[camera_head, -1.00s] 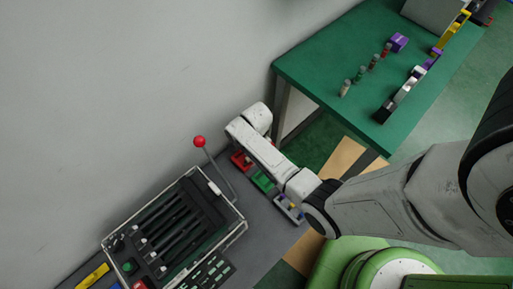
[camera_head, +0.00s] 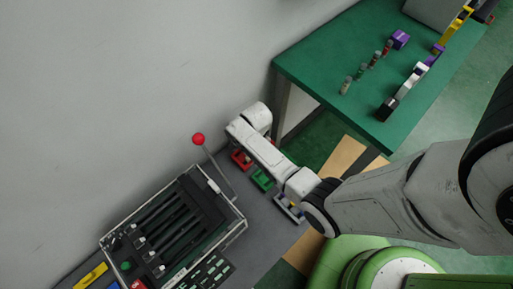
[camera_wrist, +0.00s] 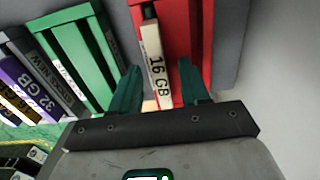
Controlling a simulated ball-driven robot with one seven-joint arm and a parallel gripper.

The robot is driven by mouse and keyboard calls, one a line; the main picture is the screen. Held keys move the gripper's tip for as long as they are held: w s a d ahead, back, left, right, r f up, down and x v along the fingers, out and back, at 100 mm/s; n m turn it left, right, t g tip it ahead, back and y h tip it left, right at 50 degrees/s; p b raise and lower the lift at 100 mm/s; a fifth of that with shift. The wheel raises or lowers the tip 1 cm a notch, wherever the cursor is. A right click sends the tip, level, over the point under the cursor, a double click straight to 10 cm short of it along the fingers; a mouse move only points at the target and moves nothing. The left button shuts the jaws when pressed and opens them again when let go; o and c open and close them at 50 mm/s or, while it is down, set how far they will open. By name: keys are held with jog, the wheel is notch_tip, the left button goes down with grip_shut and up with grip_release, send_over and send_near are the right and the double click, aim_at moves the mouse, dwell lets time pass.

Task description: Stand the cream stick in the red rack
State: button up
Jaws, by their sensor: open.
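The cream stick (camera_wrist: 153,62), marked "16 GB" with a dark end at the top, is in the wrist view. It appears set in the red rack (camera_wrist: 178,22), between its red walls; how deep it sits I cannot tell. My gripper (camera_wrist: 160,70) is open, with one teal finger on each side of the stick's lower part. Slight gaps seem to show between fingers and stick. In the head view the red rack (camera_head: 238,161) shows partly behind my arm, and the stick and my gripper's fingers are hidden there.
A green rack (camera_wrist: 78,50) and a grey rack with a purple "32 GB" stick (camera_wrist: 22,84) stand left in the wrist view. A caged slotted unit with a red-knobbed lever (camera_head: 198,139) is close by. A green table (camera_head: 320,75) holds small items. The wall is near.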

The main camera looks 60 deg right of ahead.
notch_tip(320, 180, up, 11)
jog(key=p, duration=0.1)
dwell(0.6)
jog(key=shift+f, duration=0.1)
dwell(0.4)
jog(key=s+a+r+n, duration=0.4)
jog(key=s+n, duration=0.3)
jog(key=n, duration=0.3)
jog(key=s+a+r+n+t, duration=0.1)
jog(key=s+a+r+n, duration=0.4)
jog(key=n, duration=0.5)
jog(key=shift+s+a+r+n, duration=0.3)
jog(key=shift+s+a+n, duration=0.1)
jog(key=shift+s+a, duration=0.65)
jog(key=shift+w, duration=0.1)
